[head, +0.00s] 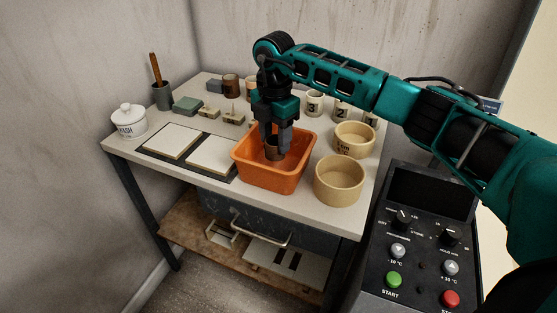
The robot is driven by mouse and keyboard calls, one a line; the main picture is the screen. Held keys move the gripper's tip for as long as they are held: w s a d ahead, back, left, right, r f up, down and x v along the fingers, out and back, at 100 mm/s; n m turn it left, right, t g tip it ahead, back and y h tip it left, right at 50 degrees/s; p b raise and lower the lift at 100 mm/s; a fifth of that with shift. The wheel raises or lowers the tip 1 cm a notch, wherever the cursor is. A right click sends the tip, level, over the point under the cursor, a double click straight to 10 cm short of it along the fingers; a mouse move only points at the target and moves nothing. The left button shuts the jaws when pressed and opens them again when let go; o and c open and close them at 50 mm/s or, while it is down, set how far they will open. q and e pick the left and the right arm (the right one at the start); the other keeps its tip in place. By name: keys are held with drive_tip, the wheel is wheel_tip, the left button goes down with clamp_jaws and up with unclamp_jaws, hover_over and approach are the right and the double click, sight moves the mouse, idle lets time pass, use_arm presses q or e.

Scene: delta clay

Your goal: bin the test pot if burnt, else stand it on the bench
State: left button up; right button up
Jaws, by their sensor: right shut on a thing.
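My right gripper (276,146) points straight down into the orange bin (268,180) on the bench (305,201). It is shut on a small brown pot (272,153), the test pot as far as I can tell. The pot is inside the bin's opening, below the rim. The gripper fingers hide part of it, and I cannot tell whether it touches the bin floor. Its visible side looks dark brown; burn marks cannot be made out at this size. My left gripper is out of view.
Two tan bowls (339,181) stand right of the bin. White tiles (171,140) lie left of it. A lidded WASH jar (128,121), a dark brush cup (162,96) and numbered cups (314,104) stand around the bench. A black control panel (420,240) is at the front right.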

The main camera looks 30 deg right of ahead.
sight(275, 153)
use_arm(q)
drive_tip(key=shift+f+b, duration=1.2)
drive_tip(key=shift+b, duration=0.05)
use_arm(e)
drive_tip(key=shift+f, duration=2.45)
drive_tip(key=o, duration=1.1)
drive_tip(key=shift+r, duration=0.55)
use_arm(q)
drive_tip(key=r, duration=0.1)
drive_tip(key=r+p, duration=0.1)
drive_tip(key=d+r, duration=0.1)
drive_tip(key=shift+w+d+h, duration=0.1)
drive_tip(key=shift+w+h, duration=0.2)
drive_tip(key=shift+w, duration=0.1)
use_arm(e)
wheel_tip(275, 153, up, 12)
drive_tip(key=shift+f, duration=0.1)
